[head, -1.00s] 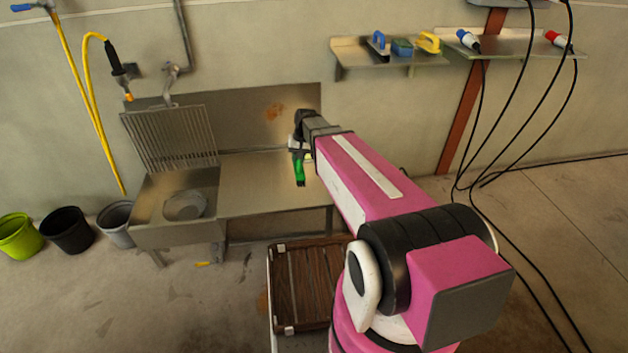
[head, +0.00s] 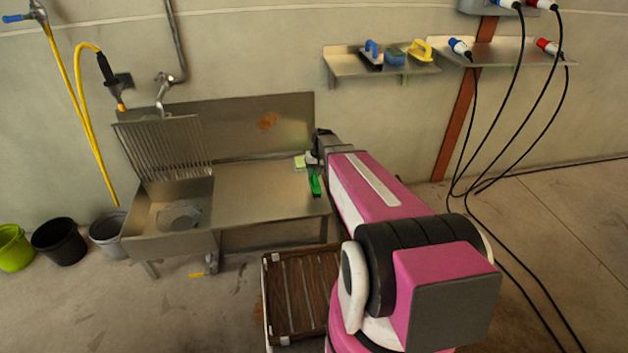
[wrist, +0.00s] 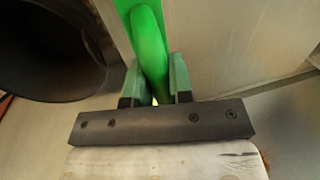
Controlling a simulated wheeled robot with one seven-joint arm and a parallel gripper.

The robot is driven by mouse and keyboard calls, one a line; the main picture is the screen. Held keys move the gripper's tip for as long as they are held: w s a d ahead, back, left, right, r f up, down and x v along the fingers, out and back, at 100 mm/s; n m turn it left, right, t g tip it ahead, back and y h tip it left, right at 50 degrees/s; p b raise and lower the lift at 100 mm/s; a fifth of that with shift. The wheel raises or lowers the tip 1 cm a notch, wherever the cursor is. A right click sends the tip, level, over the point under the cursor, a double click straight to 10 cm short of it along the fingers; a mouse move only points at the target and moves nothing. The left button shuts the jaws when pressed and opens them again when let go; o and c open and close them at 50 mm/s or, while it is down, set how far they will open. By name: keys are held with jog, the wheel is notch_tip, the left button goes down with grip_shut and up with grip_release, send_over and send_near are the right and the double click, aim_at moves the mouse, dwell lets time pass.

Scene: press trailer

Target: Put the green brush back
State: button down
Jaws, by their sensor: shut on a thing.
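The green brush (head: 315,182) is at the right end of the steel sink counter (head: 262,196) in the head view. My gripper (head: 312,160) is there too, shut on it. In the wrist view the brush's green handle (wrist: 150,45) runs up between the two fingers of my gripper (wrist: 156,85), which press on its sides. Whether the brush touches the counter or is held just above it, I cannot tell. Its bristles cannot be made out.
A wall shelf (head: 345,78) holds a blue-handled tool, a blue block and a yellow-handled tool (head: 421,48). A small pale green-yellow item (head: 300,162) lies on the counter beside my gripper. A sink basin (head: 165,195) and drying rack are left. A brown slatted crate (head: 300,290) stands in front.

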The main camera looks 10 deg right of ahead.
jog(key=shift+f, duration=1.9)
jog(key=shift+f, duration=0.1)
jog(key=c, duration=1)
grip_release()
notch_tip(320, 180, up, 12)
jog(key=d, duration=0.2)
jog(key=s, duration=0.7)
jog(key=s+a+r+h, duration=0.1)
jog(key=s, duration=0.6)
jog(key=s+a+r+h, duration=0.1)
jog(key=s, duration=0.6)
